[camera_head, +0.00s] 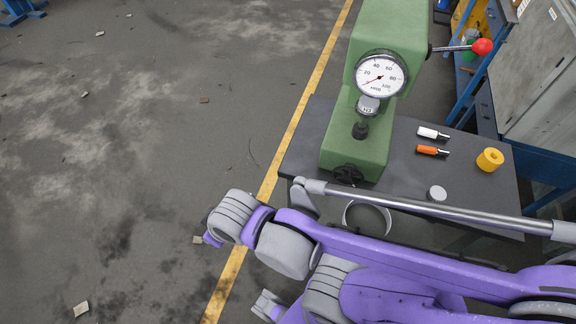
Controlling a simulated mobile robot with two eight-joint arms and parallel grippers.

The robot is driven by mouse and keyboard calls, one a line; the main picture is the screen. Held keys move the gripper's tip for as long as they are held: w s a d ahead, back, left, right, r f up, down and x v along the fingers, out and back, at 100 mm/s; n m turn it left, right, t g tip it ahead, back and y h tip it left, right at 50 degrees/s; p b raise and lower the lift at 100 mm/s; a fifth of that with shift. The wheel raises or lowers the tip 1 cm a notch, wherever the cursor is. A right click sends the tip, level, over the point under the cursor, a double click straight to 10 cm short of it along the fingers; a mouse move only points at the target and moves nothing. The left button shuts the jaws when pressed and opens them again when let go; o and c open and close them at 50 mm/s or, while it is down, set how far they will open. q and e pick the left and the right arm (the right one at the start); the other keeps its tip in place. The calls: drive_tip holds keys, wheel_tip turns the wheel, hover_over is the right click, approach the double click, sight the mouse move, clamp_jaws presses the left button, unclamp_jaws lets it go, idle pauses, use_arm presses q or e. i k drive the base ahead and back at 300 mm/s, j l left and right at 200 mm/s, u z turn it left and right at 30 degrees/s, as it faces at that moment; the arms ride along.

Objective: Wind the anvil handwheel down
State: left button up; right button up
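A green hardness tester (360,150) with a round dial gauge (381,77) stands on a dark table. A small black handwheel (347,174) sits low at the front of its base. A black anvil part (360,130) shows above, under the grey head. My purple and grey arm comes in from the right and crosses in front of the table, below the handwheel in the picture. Another purple arm part shows at the bottom. I cannot make out either gripper's fingers. Nothing is seen touching the handwheel.
On the table (480,201) are a white-handled tool (432,133), an orange-handled tool (431,150), a yellow ring (490,160) and a grey disc (437,193). A lever with a red knob (482,46) juts right. Floor at left is mostly clear.

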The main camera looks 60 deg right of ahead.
sight(347, 175)
drive_tip(key=i+z, duration=0.3)
drive_tip(key=z, duration=0.15)
drive_tip(key=i+j+z, duration=0.1)
drive_tip(key=i+z, duration=0.2)
drive_tip(key=z, duration=0.15)
drive_tip(key=i+j+z, duration=0.2)
drive_tip(key=z, duration=0.25)
drive_tip(key=i+z, duration=0.15)
drive_tip(key=z, duration=0.25)
drive_tip(key=i+j+z, duration=0.1)
drive_tip(key=z, duration=0.35)
drive_tip(key=i+j+z, duration=0.1)
drive_tip(key=z, duration=0.3)
drive_tip(key=i+j+z, duration=0.1)
drive_tip(key=z, duration=0.3)
drive_tip(key=i+j+z, duration=0.1)
drive_tip(key=z, duration=0.3)
drive_tip(key=j+z, duration=0.1)
drive_tip(key=z, duration=0.25)
drive_tip(key=i+j+z, duration=0.15)
drive_tip(key=z, duration=0.25)
drive_tip(key=j+z, duration=0.15)
drive_tip(key=z, duration=0.2)
drive_tip(key=i+j+z, duration=0.1)
drive_tip(key=j+z, duration=0.5)
drive_tip(key=i+l, duration=0.05)
